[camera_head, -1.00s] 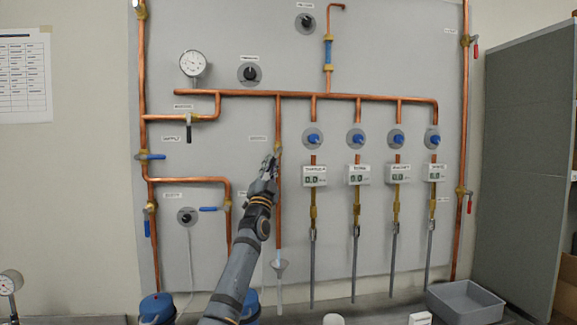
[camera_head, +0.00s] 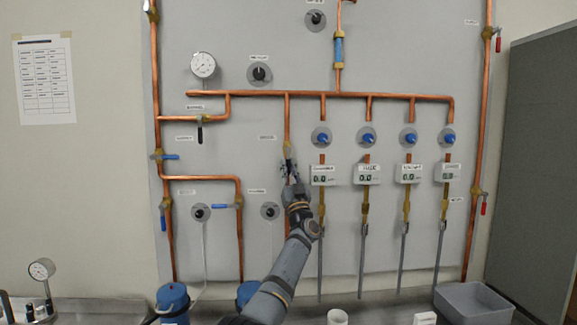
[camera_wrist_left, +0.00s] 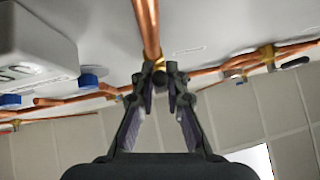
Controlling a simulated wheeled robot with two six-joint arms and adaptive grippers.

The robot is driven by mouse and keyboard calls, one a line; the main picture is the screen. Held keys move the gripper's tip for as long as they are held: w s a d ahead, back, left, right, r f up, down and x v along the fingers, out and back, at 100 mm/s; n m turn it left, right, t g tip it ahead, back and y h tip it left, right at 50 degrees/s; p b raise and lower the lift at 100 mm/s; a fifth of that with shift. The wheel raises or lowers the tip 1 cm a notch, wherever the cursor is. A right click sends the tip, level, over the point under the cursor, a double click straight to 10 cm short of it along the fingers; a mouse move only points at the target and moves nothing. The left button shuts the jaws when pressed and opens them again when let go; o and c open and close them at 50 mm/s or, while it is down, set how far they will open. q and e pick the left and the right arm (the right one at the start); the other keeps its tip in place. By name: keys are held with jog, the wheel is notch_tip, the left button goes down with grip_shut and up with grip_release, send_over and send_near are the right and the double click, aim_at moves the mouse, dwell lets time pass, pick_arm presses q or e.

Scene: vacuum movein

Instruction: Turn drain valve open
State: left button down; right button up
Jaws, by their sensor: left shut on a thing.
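The drain valve (camera_head: 288,151) is a small brass fitting on the vertical copper pipe left of the row of blue knobs, in the head view. My left gripper (camera_head: 290,168) reaches up to it from below, its fingertips at the valve just under the brass body. In the left wrist view, the fingers of my left gripper (camera_wrist_left: 163,76) converge at the lower end of the copper pipe (camera_wrist_left: 147,28). They are shut on the valve's handle, which the fingertips mostly hide. How far the handle is turned cannot be told. My right gripper is not in view.
Several blue knobs (camera_head: 368,138) and white display boxes (camera_head: 367,174) stand out from the panel, right of my gripper. A pressure gauge (camera_head: 203,65) is at upper left. A grey tray (camera_head: 474,302) and a white cup (camera_head: 337,316) are on the bench below.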

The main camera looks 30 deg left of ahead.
pick_arm(q)
jog(key=shift+r, duration=0.25)
jog(key=c, duration=1.6)
grip_release()
jog(key=shift+o, duration=1.3)
jog(key=shift+w+f, duration=0.1)
jog(key=shift+f, duration=0.05)
jog(key=shift+f, duration=0.1)
jog(key=v, duration=1.2)
